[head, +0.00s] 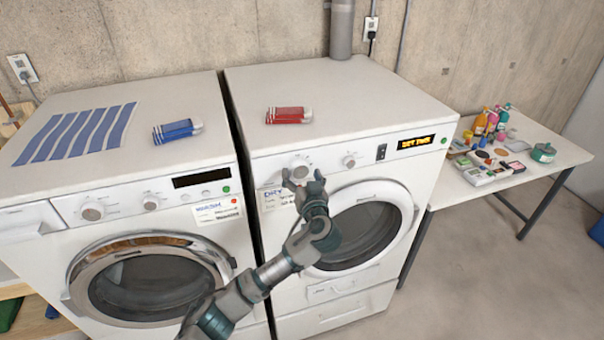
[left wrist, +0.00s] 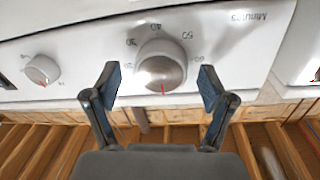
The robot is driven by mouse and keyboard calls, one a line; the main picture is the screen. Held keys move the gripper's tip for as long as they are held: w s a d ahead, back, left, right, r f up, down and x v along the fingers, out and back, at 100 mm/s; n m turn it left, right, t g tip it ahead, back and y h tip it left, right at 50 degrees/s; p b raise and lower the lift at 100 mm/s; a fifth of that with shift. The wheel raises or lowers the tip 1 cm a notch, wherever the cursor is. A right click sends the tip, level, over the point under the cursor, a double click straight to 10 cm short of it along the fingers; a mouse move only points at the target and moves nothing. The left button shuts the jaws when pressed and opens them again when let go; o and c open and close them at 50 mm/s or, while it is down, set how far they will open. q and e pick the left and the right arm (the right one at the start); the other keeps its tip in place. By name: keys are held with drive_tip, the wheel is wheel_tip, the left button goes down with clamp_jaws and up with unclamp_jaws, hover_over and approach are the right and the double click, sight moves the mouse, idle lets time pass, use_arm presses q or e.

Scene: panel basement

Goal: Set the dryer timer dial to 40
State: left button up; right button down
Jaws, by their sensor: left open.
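The dryer timer dial (head: 300,168) is a round silver-white knob on the front panel of the right machine, labelled DRY. In the left wrist view the dial (left wrist: 162,66) has numbers 30, 40 and 50 around its upper side, with "Minutes" at upper right. A red mark sits at the dial's lower edge, on the side opposite the 40. My left gripper (head: 302,181) is open just in front of the dial. In the wrist view its fingers (left wrist: 159,80) stand on either side of the dial, apart from it. My right gripper is not in view.
A second, smaller knob (head: 349,161) is right of the dial, then a lit display (head: 415,142). The washer (head: 130,205) stands close on the left. A side table (head: 540,140) with bottles and small items is at right.

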use_arm(q)
drive_tip(key=c, duration=1.2)
drive_tip(key=shift+o, duration=0.2)
drive_tip(key=shift+m, duration=0.3)
